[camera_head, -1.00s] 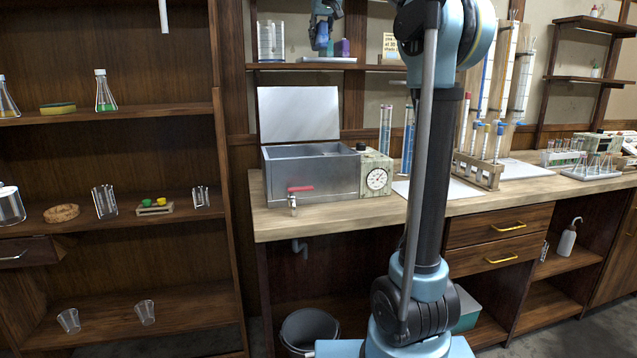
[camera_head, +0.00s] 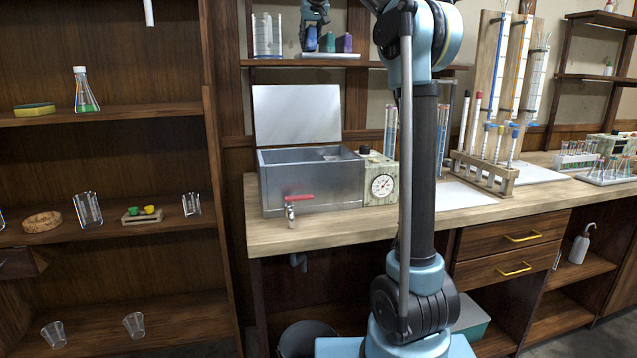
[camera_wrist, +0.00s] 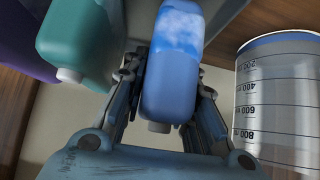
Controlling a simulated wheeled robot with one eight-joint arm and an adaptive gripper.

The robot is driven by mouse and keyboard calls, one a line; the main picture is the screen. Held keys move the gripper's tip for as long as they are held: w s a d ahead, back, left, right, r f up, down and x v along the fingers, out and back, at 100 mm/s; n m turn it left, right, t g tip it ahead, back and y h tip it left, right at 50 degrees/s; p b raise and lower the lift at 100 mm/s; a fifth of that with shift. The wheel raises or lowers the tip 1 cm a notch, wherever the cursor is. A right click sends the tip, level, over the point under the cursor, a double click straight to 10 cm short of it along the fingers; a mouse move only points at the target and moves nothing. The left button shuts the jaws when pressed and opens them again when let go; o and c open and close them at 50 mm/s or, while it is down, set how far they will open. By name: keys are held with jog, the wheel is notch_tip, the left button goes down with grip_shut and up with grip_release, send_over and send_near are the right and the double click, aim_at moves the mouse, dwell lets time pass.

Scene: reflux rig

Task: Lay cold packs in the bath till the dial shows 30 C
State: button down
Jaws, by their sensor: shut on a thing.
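The metal bath (camera_head: 312,187) stands on the bench with its lid raised at the back. A small pale thing shows inside it near the right end, too partly hidden to name. The dial (camera_head: 383,186) is on the box at the bath's right; its reading is too small to tell. My gripper (camera_head: 314,18) is at the upper shelf, with its fingers on both sides of a blue cold pack (camera_wrist: 172,70) with a frosty patch. A teal pack (camera_head: 327,42) and a purple pack (camera_head: 344,43) stand beside it, and the teal one also shows in the wrist view (camera_wrist: 75,40).
The packs' white tray (camera_head: 335,56) is on the upper shelf. A large graduated beaker (camera_head: 267,36) stands close at its left. A red-handled tap (camera_head: 298,198) juts from the bath's front.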

jog(key=shift+s+d+f, duration=0.2)
jog(key=shift+s+f, duration=0.05)
jog(key=shift+f, duration=0.05)
jog(key=shift+w+a+f, duration=0.1)
jog(key=shift+w+f, duration=0.1)
jog(key=shift+f, duration=0.55)
jog(key=shift+r, duration=0.1)
